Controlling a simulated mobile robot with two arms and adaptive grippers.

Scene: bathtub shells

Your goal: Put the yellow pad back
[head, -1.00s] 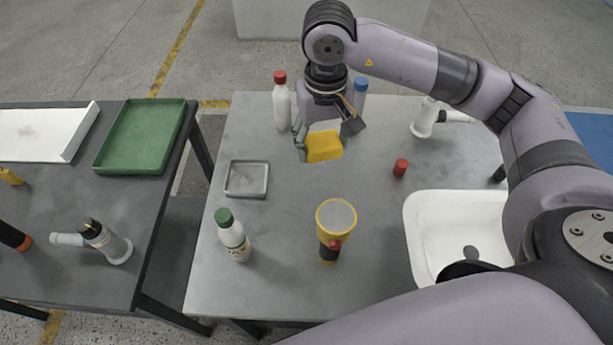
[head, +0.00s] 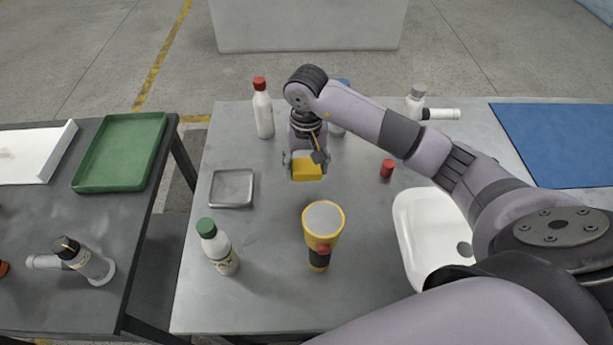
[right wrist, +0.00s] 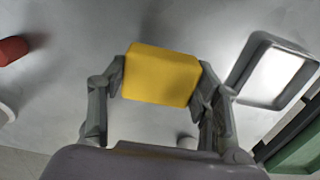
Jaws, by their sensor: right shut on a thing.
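The yellow pad (head: 308,171) is a small block between the fingers of my right gripper (head: 305,166). My right gripper is shut on it and appears to hold it above the grey table, behind the yellow flashlight. In the right wrist view the pad (right wrist: 161,75) sits between both fingers (right wrist: 160,85), with bare table around it. A small square grey metal tray (head: 232,188) lies to the left of the pad in the head view. It also shows at the right of the wrist view (right wrist: 234,92), and it looks empty. My left gripper is not in view.
A yellow flashlight (head: 322,222) and a green-capped bottle (head: 218,248) stand in front. A red-capped bottle (head: 264,115) stands behind. A red cap (head: 387,168) and white basin (head: 415,243) are right. A green tray (head: 122,152) lies on the left table.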

